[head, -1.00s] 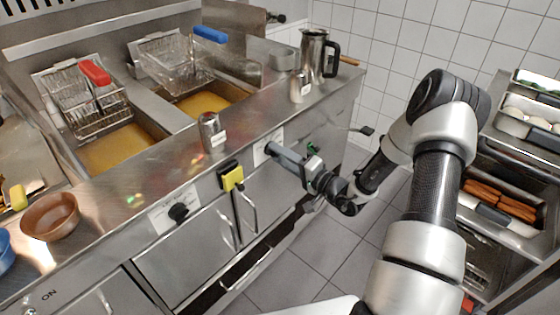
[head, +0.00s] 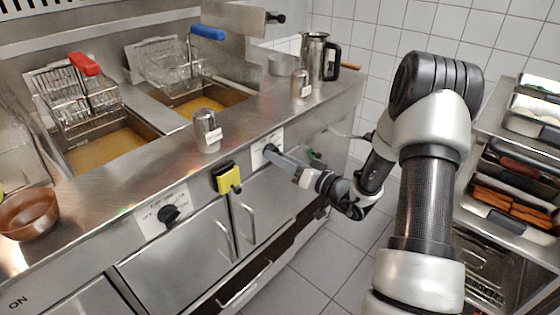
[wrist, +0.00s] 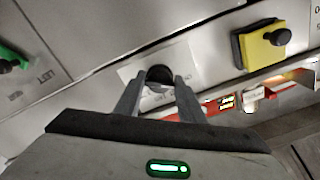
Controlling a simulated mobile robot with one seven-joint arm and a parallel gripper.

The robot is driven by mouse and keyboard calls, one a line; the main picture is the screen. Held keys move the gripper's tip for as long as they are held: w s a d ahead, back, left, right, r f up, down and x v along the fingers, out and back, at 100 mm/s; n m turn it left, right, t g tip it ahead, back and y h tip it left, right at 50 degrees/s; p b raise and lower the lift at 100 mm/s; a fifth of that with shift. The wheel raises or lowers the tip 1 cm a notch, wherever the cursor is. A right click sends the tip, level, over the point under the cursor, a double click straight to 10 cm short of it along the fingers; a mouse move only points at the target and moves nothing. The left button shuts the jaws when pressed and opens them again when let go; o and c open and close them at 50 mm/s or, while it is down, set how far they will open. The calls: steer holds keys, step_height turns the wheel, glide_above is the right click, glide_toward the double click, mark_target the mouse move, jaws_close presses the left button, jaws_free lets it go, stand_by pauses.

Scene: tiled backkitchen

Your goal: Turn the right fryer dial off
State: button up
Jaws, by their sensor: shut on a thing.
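The right fryer dial (wrist: 158,74) is a dark round knob on a white label plate, on the steel front panel. In the wrist view it sits between my gripper's (wrist: 157,84) two fingers, which are shut on it. In the head view my gripper (head: 272,153) reaches in from the right to this dial, and the fingers hide most of it against its white plate (head: 259,160). The mark the dial points to cannot be read. The left fryer dial (head: 168,214) is a black knob on its own labelled plate, apart from my gripper.
A yellow block (head: 228,178) with a black knob is on the panel between the dials, also in the wrist view (wrist: 263,43). Cabinet handles (head: 249,222) stick out below. A metal shaker (head: 207,130) stands on the counter. A food counter (head: 480,235) stands right, with tiled floor between.

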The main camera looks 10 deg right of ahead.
steer(key=shift+n, duration=0.3)
steer(key=o, duration=1)
steer(key=shift+o, duration=0.2)
steer(key=shift+s+d, duration=0.1)
steer(key=p+v, duration=0.1)
steer(key=v, duration=1.6)
steer(key=shift+p, duration=0.3)
steer(key=shift+r, duration=0.1)
